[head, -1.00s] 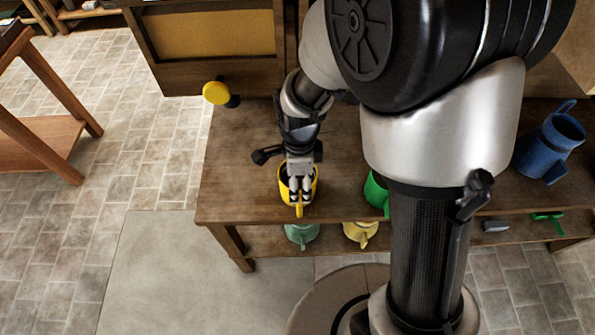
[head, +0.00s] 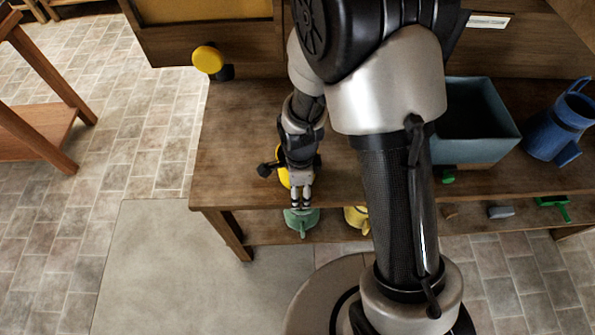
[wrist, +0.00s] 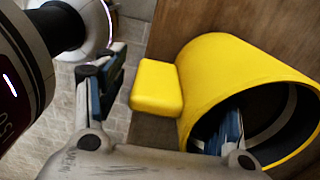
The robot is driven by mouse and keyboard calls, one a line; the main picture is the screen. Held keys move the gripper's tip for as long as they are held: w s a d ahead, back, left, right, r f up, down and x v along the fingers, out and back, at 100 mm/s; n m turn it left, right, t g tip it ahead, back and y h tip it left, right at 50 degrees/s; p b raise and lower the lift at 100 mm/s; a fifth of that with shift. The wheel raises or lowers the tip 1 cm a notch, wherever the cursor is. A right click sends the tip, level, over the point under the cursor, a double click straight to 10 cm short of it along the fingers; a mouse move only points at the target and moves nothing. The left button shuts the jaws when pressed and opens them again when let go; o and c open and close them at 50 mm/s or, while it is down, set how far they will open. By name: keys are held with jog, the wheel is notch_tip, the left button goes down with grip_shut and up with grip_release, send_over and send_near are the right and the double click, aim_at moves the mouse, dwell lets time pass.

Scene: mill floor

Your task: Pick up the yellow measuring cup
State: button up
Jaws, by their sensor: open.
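The yellow measuring cup (head: 283,172) stands on the wooden table near its left front, mostly hidden behind my gripper in the head view. In the wrist view the yellow cup (wrist: 225,80) fills the right side, with its dark mouth at lower right and its blocky handle pointing left. My gripper (head: 301,202) is open, at the cup's handle side near the table's front edge. In the wrist view my gripper (wrist: 162,115) has one finger left of the handle and the other at the cup's mouth, apparently inside it. The handle lies between them; I cannot tell whether either finger touches.
A green cup (head: 303,222) and a paler yellow cup (head: 356,217) are on the lower shelf. A grey-blue bin (head: 478,150) and a blue pitcher (head: 562,122) stand on the table at right. A yellow-topped object (head: 208,60) is at the back left corner.

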grip_shut()
dwell(0.8)
